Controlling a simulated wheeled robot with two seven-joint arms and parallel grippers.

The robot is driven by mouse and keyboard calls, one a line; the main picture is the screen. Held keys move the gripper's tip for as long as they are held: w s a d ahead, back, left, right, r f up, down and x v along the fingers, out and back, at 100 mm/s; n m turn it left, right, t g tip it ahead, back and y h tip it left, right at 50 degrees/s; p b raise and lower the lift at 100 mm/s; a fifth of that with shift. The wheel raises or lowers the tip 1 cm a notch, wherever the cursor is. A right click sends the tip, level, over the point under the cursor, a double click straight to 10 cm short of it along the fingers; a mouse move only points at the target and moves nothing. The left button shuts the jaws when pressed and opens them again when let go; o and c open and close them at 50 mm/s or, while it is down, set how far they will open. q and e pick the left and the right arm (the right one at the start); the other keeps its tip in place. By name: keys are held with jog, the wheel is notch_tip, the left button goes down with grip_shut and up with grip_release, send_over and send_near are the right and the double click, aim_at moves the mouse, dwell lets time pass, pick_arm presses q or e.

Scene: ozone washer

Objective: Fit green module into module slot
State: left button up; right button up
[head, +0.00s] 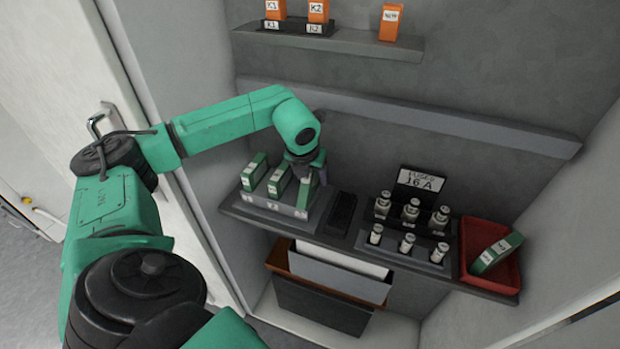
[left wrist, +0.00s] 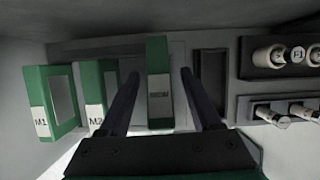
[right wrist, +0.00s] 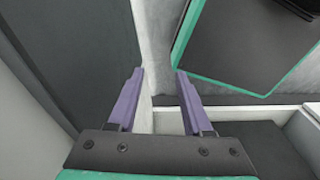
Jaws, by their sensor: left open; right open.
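A grey module rack (head: 285,208) stands at the left of the shelf with green modules in a row. The left two, M1 (left wrist: 50,103) and M2 (left wrist: 97,97), stand upright. The third green module (head: 305,190) is at the rack's right position; its label (left wrist: 159,87) is too blurred to read surely. My left gripper (left wrist: 159,78) is open with a finger on each side of this module, gaps showing. In the head view its fingers are partly hidden. My right gripper (right wrist: 160,73) is open and empty, and shows only in its own wrist view.
A red tray (head: 512,283) at the shelf's right end holds another green module (head: 494,253), lying tilted. Fuses stand in holders (head: 405,249) between, beside a black block (head: 342,212). An upper shelf (head: 350,44) carries orange relays. A ledge (head: 450,120) runs above my left gripper.

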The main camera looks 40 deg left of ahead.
pick_arm(q)
grip_shut()
jog(key=shift+r, duration=0.1)
